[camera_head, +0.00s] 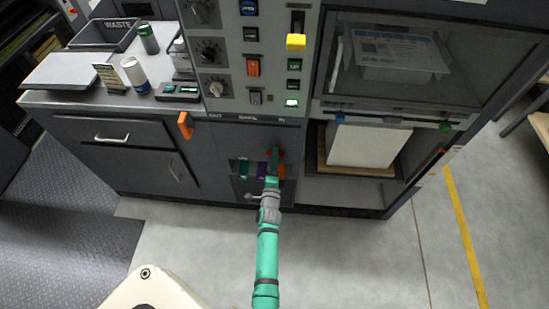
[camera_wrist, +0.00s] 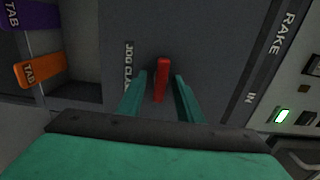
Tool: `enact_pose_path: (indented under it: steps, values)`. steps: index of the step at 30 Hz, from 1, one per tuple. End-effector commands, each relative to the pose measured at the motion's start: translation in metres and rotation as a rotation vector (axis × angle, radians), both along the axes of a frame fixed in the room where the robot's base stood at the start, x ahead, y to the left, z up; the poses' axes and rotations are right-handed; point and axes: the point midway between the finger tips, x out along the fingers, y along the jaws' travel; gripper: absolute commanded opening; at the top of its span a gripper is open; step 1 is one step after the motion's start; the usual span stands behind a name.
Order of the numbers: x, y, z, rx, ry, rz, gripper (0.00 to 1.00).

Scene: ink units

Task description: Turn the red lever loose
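The red lever (camera_wrist: 162,78) sits on the dark panel, beside a label that reads like "JOG CLAMP". In the wrist view it stands between the two green fingers of my gripper (camera_wrist: 160,92), with a visible space on each side. The fingers are apart and do not appear to touch it. In the head view my gripper (camera_head: 273,166) is up against the lower front of the machine. Only a small bit of red shows there, and my gripper hides most of the lever.
Orange (camera_wrist: 42,71) and purple (camera_wrist: 30,16) tabs sit in a recess left of the lever in the wrist view. An orange handle (camera_head: 185,125) sticks out left of my gripper. The control panel (camera_head: 248,60) is above. The floor in front is clear.

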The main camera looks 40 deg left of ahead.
Motion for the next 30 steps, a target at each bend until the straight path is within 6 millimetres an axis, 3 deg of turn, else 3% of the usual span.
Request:
enact_pose_path:
  steps: [8,12,22,30]
  values:
    - [-0.0002,0.0020,0.0003,0.001,-0.001,0.003,0.30]
    - [-0.0011,0.0033,0.0003,0.001,-0.001,0.005,0.00]
    - [-0.0019,0.0044,0.0001,-0.025,-0.015,0.007,0.00]
    - [-0.0018,0.0050,0.0001,-0.151,-0.092,0.008,0.00]
